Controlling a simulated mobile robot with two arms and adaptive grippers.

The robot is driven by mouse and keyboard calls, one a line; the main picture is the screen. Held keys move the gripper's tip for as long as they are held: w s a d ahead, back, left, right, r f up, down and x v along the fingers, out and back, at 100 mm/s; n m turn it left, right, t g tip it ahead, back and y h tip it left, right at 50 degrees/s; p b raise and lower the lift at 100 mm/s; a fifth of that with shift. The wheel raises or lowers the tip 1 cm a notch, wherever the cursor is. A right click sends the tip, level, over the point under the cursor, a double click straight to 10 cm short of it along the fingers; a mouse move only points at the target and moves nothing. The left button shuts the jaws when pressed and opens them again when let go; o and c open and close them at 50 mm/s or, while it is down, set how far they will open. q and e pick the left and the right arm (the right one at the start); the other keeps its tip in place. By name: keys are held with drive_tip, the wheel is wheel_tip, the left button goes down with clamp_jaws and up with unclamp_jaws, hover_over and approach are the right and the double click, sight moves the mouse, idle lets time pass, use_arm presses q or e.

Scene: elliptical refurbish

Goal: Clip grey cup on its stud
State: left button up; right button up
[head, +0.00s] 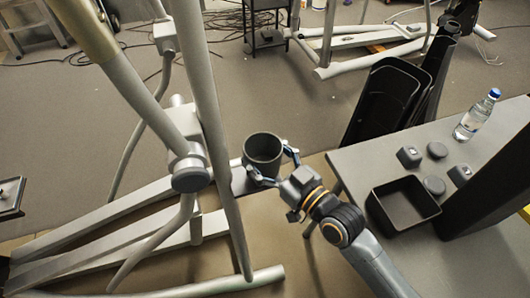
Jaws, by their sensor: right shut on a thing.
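The grey cup (264,149) is upright, its open top facing up. My right gripper (268,166) is shut on the cup, with one finger on each side of it. The cup is held just to the right of the elliptical's upright pole (207,100), above a light flat part of the machine's frame. A stud cannot be made out; it may be hidden behind the cup or the gripper. My left gripper is not in view.
A grey table (370,160) at the right holds a black open bin (403,204), several small dark parts and a water bottle (477,114). Black covers (384,100) stand behind it. The elliptical's rails (110,235) fill the lower left.

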drive_tip(key=shift+f, duration=0.25)
drive_tip(key=o, duration=1.2)
drive_tip(key=v, duration=1.2)
